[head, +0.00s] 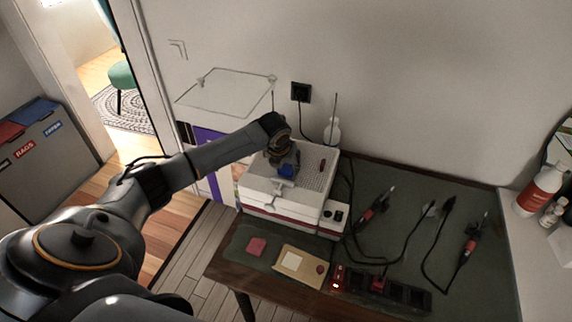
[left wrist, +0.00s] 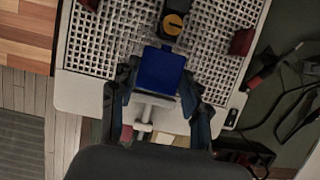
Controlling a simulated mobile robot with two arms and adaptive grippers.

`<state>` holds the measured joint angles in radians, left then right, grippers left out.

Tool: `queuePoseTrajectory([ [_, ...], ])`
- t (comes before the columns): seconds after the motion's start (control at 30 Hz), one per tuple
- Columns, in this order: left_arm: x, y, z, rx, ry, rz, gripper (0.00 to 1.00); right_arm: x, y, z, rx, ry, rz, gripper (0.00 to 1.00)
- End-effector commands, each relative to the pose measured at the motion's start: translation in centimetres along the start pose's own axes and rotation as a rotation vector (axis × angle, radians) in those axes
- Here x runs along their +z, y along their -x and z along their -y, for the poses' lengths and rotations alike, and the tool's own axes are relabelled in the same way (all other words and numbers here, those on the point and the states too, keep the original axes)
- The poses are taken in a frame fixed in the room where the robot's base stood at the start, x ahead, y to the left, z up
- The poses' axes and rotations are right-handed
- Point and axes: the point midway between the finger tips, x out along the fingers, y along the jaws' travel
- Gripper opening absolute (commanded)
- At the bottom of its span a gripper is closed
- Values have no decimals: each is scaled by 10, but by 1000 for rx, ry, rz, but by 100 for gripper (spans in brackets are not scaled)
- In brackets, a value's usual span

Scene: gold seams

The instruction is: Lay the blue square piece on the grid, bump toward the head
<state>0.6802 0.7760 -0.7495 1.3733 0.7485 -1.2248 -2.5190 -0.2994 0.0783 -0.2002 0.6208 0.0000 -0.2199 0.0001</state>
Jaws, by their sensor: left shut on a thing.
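The blue square piece (head: 287,171) is between the fingers of my left gripper (head: 284,163), over the front part of the white perforated grid (head: 318,170). In the left wrist view the blue piece (left wrist: 160,70) lies flat-side to the camera, with a finger of my left gripper (left wrist: 157,82) on each side. The grid (left wrist: 110,38) spreads behind it. A dark head (left wrist: 173,22) with an orange round part is just beyond the piece's far edge. My right gripper is not in view.
A red block (left wrist: 242,42) stands on the grid's right side. The white machine (head: 262,192) sits at the table's left back. A pink square (head: 257,246) and a tan board (head: 301,267) lie in front. Cabled tools (head: 375,205) lie on the right.

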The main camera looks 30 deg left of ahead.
Motion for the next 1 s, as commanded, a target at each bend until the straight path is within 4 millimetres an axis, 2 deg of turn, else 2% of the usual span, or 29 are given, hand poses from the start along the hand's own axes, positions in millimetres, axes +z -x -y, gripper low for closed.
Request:
queuePoseTrajectory([
  [1.0,0,0,0,0,0,0,12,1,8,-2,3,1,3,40],
])
